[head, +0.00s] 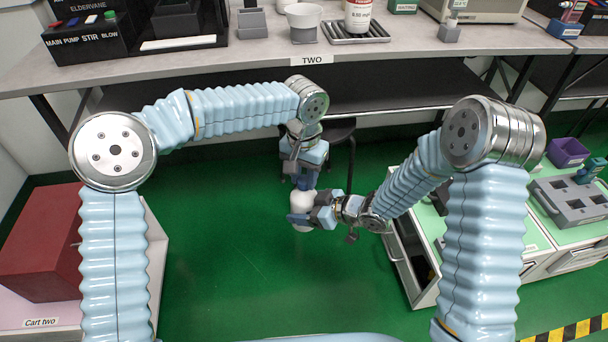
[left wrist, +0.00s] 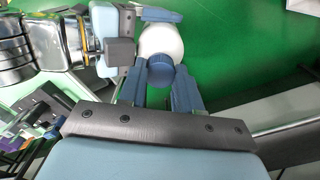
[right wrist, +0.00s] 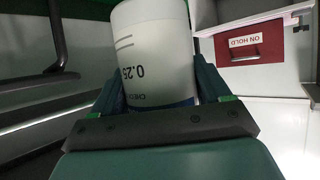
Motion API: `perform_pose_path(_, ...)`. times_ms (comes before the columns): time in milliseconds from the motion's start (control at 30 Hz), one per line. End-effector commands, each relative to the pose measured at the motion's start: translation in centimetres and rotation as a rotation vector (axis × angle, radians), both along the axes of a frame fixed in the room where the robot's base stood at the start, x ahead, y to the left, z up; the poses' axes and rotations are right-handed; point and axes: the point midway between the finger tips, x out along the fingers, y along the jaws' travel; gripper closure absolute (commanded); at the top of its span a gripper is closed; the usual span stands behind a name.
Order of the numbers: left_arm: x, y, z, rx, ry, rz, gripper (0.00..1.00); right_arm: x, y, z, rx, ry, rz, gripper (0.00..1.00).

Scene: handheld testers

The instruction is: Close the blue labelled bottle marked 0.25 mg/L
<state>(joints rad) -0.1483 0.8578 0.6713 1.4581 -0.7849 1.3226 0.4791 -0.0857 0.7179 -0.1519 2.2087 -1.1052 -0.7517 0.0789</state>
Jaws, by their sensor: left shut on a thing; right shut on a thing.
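The white bottle (head: 303,203) is held in mid-air in front of the bench by my right gripper (head: 303,217), which is shut on its body. In the right wrist view the bottle (right wrist: 152,50) shows an upside-down label with "0.25" and a dark blue band. My left gripper (head: 304,180) is above the bottle. In the left wrist view its fingers are on either side of the blue cap (left wrist: 160,71), shut on it. The cap lines up with the bottle's top and appears to meet it. How far it is screwed on cannot be told.
The bench labelled TWO (head: 250,62) stands behind, with a white cup (head: 304,17) and a red-labelled bottle (head: 358,14) on it. A stool (head: 337,132) is under it. A red box (head: 40,245) is on the left cart, and an open drawer (head: 408,250) is at right.

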Motion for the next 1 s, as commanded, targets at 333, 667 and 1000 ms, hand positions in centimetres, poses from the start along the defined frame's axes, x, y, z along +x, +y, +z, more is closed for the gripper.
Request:
perform_pose_path(333,0.1,0.1,0.0,0.000,-0.002,-0.476,1.00,0.0,0.0,0.0,0.001,-0.001,0.000,1.00)
perform_pose_path(667,0.0,0.0,0.0,0.000,-0.002,-0.474,0.37,0.0,0.0,0.0,0.001,-0.001,0.000,1.00)
perform_pose_path(1000,0.1,0.0,1.3,0.001,-0.005,-0.472,0.37,0.0,0.0,0.0,0.000,-0.001,0.000,1.00)
